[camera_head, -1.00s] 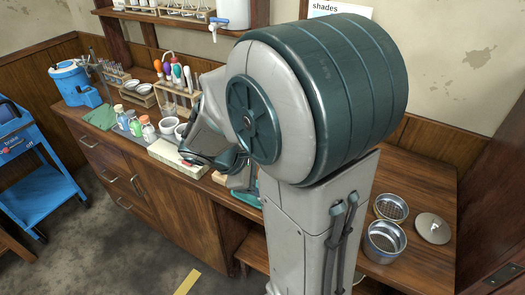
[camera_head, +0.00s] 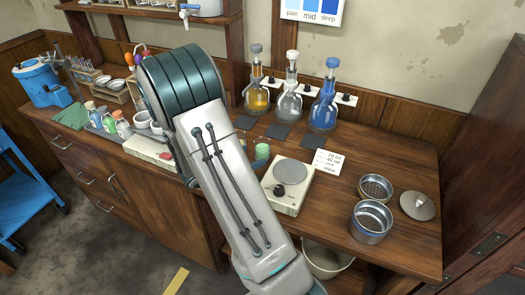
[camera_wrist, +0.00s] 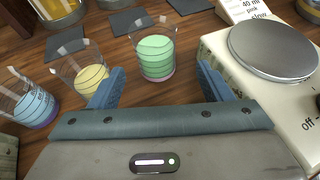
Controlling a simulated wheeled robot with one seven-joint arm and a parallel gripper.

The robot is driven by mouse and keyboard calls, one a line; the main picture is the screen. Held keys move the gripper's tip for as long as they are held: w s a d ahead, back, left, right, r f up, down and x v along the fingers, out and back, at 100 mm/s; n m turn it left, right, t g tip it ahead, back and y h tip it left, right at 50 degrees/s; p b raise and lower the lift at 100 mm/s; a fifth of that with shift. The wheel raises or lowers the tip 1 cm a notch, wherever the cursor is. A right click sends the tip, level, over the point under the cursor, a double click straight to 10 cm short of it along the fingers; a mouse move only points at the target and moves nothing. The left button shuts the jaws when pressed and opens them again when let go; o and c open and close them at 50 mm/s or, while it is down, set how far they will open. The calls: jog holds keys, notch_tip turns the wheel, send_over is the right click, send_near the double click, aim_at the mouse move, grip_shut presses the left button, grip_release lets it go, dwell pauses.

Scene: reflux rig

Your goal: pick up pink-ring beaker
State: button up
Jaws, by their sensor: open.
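The pink-ring beaker (camera_wrist: 156,52) holds green liquid and has a pink band at its base. It stands upright on the wooden bench, and its green liquid also shows in the head view (camera_head: 262,150), just past my arm. My gripper (camera_wrist: 160,82) is open and empty. In the wrist view its two blue fingers point at the beaker, one to each side and a little nearer to the camera. My arm hides most of the gripper in the head view.
Beside the left finger stand a beaker of yellow liquid (camera_wrist: 88,77) and a blue one with a purple ring (camera_wrist: 35,106). A hotplate (camera_wrist: 258,90) is close on the right. Dark mats (camera_wrist: 128,20) and stoppered flasks (camera_head: 289,97) are behind. Metal pots (camera_head: 371,222) stand farther right.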

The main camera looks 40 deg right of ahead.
aim_at(257, 154)
jog(key=shift+w+p+x, duration=0.15)
jog(key=shift+p+x, duration=0.2)
jog(key=shift+x, duration=1.4)
jog(key=shift+w+p+x, duration=0.15)
jog(key=shift+p+x, duration=0.15)
jog(key=shift+x, duration=1.4)
jog(key=shift+a+f, duration=0.15)
jog(key=shift+c, duration=0.3)
jog(key=c, duration=1.1)
